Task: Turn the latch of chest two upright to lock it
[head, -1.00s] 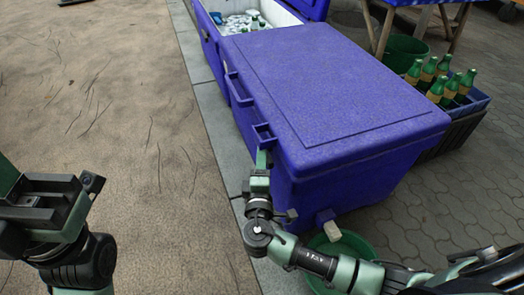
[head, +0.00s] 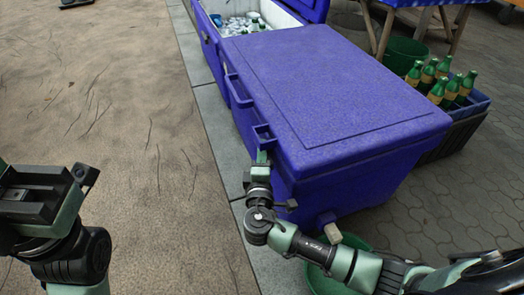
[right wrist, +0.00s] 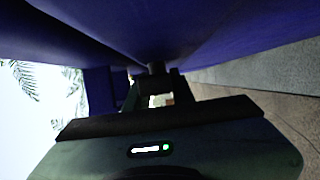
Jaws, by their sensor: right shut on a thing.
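A closed blue chest (head: 335,90) stands in the middle of the head view, its lid down. A blue latch (head: 264,133) sticks out from its left side near the front corner. My right gripper (head: 262,157) is at this latch, just under its top, and is shut on it. In the right wrist view the fingers (right wrist: 153,98) meet a dark part of the latch (right wrist: 154,71) against the chest's wall; the gripper hides much of it, so its exact tilt is unclear. My left gripper (head: 40,190) is at the lower left, away from the chest; its jaw opening cannot be made out.
An open chest (head: 290,10) with ice and bottles stands behind. A crate of green bottles (head: 470,105) is at the right. A green tub (head: 350,242) lies on the ground below my right arm. The sandy ground (head: 110,100) at left is clear.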

